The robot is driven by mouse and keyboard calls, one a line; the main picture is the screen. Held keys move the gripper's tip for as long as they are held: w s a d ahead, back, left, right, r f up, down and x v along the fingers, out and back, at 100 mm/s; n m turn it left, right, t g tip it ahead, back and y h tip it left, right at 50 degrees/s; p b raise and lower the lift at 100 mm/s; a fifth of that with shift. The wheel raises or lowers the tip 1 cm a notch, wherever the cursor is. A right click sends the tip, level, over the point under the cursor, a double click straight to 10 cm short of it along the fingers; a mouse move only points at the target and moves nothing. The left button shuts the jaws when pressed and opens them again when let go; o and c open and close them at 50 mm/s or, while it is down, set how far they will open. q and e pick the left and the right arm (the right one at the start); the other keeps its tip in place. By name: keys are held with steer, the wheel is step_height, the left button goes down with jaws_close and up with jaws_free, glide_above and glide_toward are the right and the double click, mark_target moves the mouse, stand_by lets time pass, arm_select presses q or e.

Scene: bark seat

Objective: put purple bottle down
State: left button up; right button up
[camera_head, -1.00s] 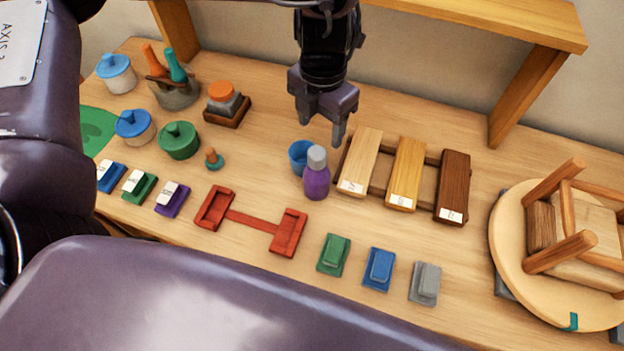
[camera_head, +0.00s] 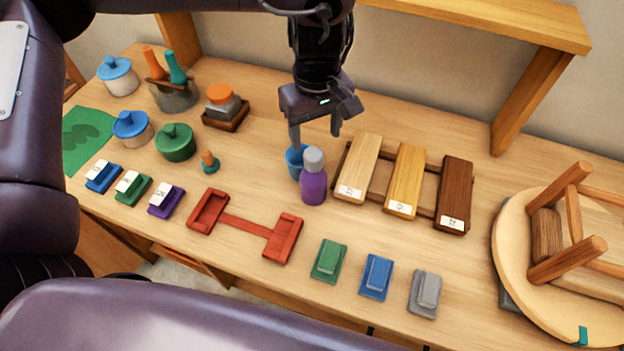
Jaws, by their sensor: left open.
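The purple bottle (camera_head: 313,186) with a grey cap stands upright on the wooden table near its middle. A blue cup (camera_head: 295,161) stands just behind it and is partly hidden by it. My left gripper (camera_head: 314,136) hangs above and behind the bottle and the cup, with its fingers pointing down. Its two fingers are apart and hold nothing. The bottle is apart from the fingers. My right gripper is not seen.
Wooden boards (camera_head: 404,181) lie right of the bottle. A red tray (camera_head: 245,225) lies front-left, with green, blue and grey blocks (camera_head: 376,277) at front right. Pots (camera_head: 175,142) stand at left. An upturned stool (camera_head: 565,240) is far right.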

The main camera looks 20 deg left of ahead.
mark_target(314, 153)
arm_select(q)
steer(key=f+p, duration=0.1)
steer(key=f, duration=0.2)
steer(key=f+p, duration=0.1)
steer(key=f, duration=0.2)
steer(key=shift+s+a+f+p, duration=0.2)
steer(key=shift+p, duration=0.15)
steer(key=shift+w+f, duration=0.1)
steer(key=shift+f, duration=0.15)
jaws_close()
